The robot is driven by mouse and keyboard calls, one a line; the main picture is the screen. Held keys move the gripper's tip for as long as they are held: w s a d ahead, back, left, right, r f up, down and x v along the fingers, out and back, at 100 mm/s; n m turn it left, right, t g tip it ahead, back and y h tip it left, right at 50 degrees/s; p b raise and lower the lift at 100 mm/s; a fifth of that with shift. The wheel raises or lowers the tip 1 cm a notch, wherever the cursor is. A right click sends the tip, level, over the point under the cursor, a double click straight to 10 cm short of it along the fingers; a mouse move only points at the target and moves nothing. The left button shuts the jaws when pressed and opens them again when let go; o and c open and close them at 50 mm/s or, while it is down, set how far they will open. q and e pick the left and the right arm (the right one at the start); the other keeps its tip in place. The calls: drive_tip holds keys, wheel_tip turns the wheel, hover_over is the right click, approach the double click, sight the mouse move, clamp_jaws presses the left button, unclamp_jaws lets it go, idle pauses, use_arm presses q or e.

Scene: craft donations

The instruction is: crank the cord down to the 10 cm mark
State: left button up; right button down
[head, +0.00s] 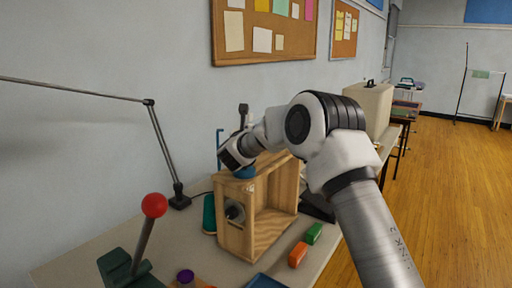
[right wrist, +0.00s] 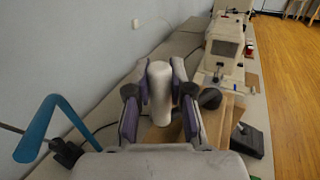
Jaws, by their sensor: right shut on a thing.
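A wooden box frame (head: 237,238) with an open side stands on the table, with a round dark-centred fitting on its front face. My right gripper (head: 232,158) is above its top at the left, mostly hidden by my wrist. In the right wrist view, my right gripper's two fingers are shut around a pale upright cylindrical handle (right wrist: 160,82). A blue part (head: 243,172) shows just under the gripper on the box top. I cannot make out the cord or a 10 cm mark. My left gripper is not in view.
A red-knobbed lever (head: 154,205) on a green base stands at the front left. A lamp (head: 165,145) stands behind it by the wall. Orange (head: 298,254) and green (head: 314,233) blocks lie right of the box. A beige case (head: 367,105) is farther back.

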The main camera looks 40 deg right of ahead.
drive_tip(key=shift+w+d+f+b, duration=0.1)
drive_tip(key=shift+w+d+b, duration=0.15)
drive_tip(key=shift+w+b, duration=0.3)
drive_tip(key=shift+w+d+f+b, duration=0.1)
drive_tip(key=shift+w+d+b, duration=0.1)
drive_tip(key=shift+w+b, duration=0.35)
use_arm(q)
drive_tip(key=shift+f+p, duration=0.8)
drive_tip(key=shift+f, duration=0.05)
use_arm(e)
drive_tip(key=shift+w+d+r+m+g+h, duration=0.15)
drive_tip(key=shift+w+d+m+g+h, duration=0.25)
drive_tip(key=shift+w+d, duration=0.3)
drive_tip(key=shift+w+d+r+m+g+h, duration=0.1)
drive_tip(key=shift+w+d+m+g+h, duration=0.2)
drive_tip(key=shift+w+d+g, duration=0.3)
drive_tip(key=c, duration=1)
unclamp_jaws()
wheel_tip(320, 180, up, 10)
